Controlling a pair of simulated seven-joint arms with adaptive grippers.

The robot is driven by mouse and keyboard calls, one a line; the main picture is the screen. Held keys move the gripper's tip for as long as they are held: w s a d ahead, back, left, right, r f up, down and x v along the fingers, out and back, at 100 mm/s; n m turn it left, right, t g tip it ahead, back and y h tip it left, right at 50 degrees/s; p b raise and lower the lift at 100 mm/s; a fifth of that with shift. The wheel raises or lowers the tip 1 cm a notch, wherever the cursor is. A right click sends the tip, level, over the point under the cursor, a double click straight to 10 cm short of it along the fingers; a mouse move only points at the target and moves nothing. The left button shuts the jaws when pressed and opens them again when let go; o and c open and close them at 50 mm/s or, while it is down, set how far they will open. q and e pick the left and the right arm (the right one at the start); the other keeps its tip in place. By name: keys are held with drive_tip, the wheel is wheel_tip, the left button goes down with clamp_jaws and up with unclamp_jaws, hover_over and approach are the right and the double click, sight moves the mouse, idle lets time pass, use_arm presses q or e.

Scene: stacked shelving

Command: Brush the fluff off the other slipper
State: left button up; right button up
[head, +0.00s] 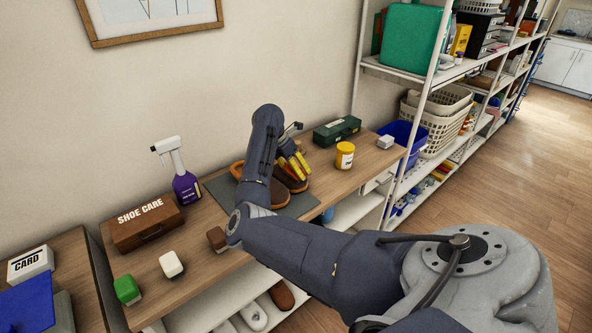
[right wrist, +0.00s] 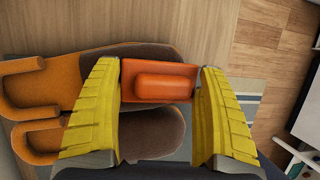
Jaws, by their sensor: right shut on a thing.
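Two brown slippers lie side by side; the nearer one (head: 297,183) shows on a grey mat (head: 298,207) in the head view, partly behind my arm. In the right wrist view, the upper slipper (right wrist: 75,68) and the lower slipper (right wrist: 155,135) have orange backs at the left. My right gripper (head: 299,165) is over the slippers, its yellow fingers shut on an orange-red brush (right wrist: 165,82). The brush overlaps the toe end of the upper slipper; I cannot tell whether it touches. No fluff can be made out. My left gripper is out of view.
A purple spray bottle (head: 186,186), a shoe care box (head: 147,223) and green, white and brown blocks stand left on the bench. A yellow jar (head: 344,155) and a dark green box (head: 337,131) stand right of the slippers. Metal shelving (head: 400,75) rises beyond.

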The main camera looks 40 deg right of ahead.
drive_tip(key=shift+w+a+f, duration=0.15)
drive_tip(key=shift+w, duration=0.35)
drive_tip(key=shift+c, duration=0.6)
drive_tip(key=shift+w+a, duration=0.15)
drive_tip(key=shift+w, duration=0.6)
drive_tip(key=shift+r, duration=0.2)
drive_tip(key=shift+w+r, duration=0.1)
drive_tip(key=shift+r, duration=1.3)
drive_tip(key=shift+r, duration=0.1)
